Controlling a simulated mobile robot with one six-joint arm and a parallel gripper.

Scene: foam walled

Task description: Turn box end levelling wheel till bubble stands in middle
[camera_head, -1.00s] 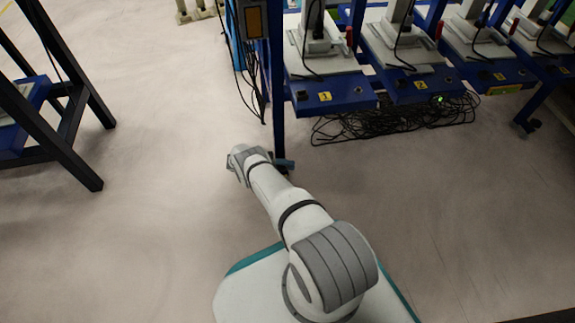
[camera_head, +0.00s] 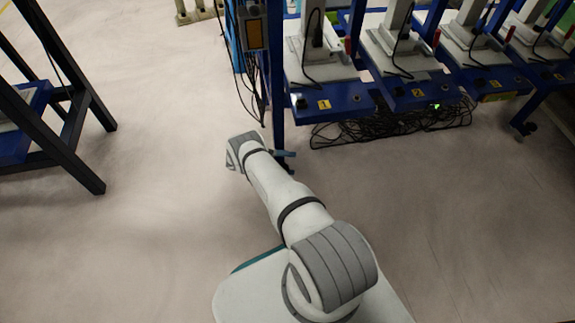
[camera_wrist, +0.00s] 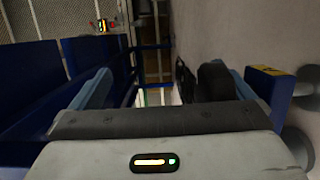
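My gripper (camera_wrist: 165,88) shows in the wrist view with its two blue fingers wide apart and open space between them. A dark rounded part (camera_wrist: 214,82), possibly the levelling wheel, shows just inside the right finger. I cannot tell whether they touch. In the head view, my wrist hides most of the gripper. One blue finger (camera_head: 284,154) shows low beside the blue leg (camera_head: 277,110) at the bench's left end, close to its dark foot (camera_head: 286,168). I cannot make out a level bubble in either view.
A blue bench (camera_head: 345,105) with several numbered stations stands at the upper right. Tangled black cables (camera_head: 385,128) lie beneath it, and more hang beside the left leg. A dark frame (camera_head: 75,130) stands at the left. The floor between is clear.

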